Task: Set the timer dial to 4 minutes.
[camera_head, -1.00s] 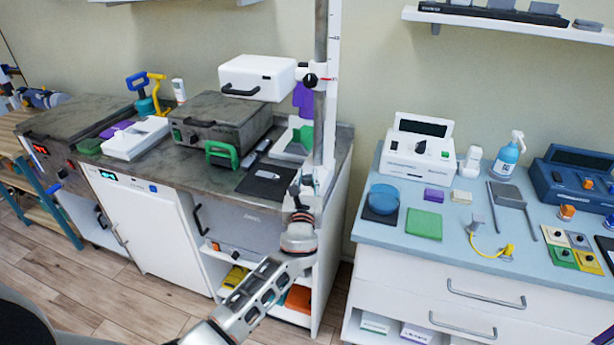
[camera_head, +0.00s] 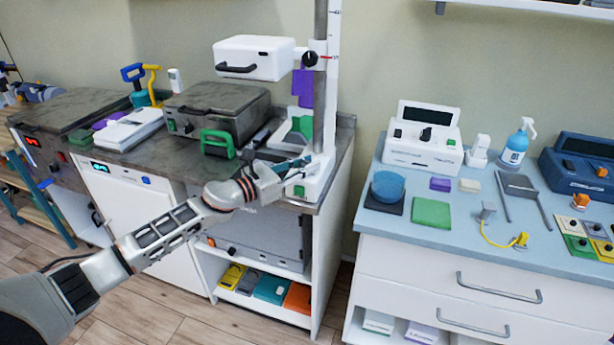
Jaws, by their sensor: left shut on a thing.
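My left gripper (camera_head: 296,166) is low over the right end of the dark counter, at the white base (camera_head: 316,184) of the upright stand. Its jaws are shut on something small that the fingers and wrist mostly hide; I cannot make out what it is. No dial can be surely read as the timer's. Black knobs show on the stand's clamp (camera_head: 310,58) and on the white console (camera_head: 424,135) at right, but their settings are too small to read. My right gripper is not in view.
A white hooded box (camera_head: 255,58) hangs on the stand above the counter. The blue-topped table (camera_head: 455,215) at right holds several small items.

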